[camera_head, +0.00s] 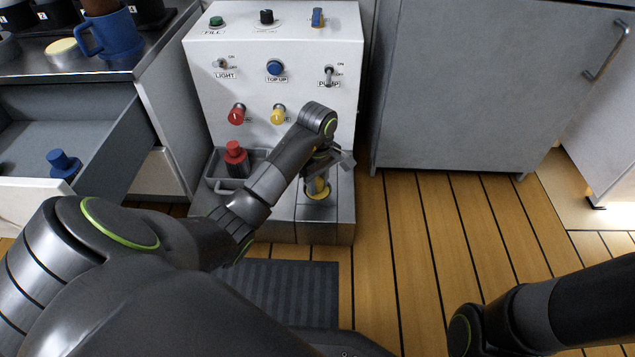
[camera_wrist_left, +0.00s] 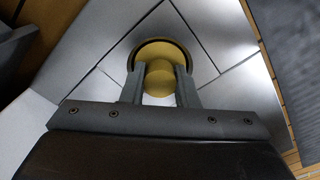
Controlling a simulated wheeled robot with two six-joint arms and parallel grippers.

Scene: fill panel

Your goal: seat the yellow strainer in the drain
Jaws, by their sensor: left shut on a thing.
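The yellow strainer (camera_head: 316,188) is at the round drain on the grey ledge below the white panel, partly hidden by my left gripper (camera_head: 322,170). In the left wrist view my left gripper (camera_wrist_left: 160,82) is shut on the knob of the yellow strainer (camera_wrist_left: 159,50). A dark ring of the drain (camera_wrist_left: 214,66) shows around the strainer's disc. I cannot tell whether the strainer lies fully down in the drain. My right arm comes in at the lower right of the head view, and its gripper is not visible.
A red bottle-like plug (camera_head: 236,160) stands in a grey tray (camera_head: 212,182) left of the drain. The white panel (camera_head: 300,50) carries knobs and switches. An open drawer (camera_head: 95,150) holds a blue plug (camera_head: 64,165). Wooden floor (camera_head: 425,240) on the right is clear.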

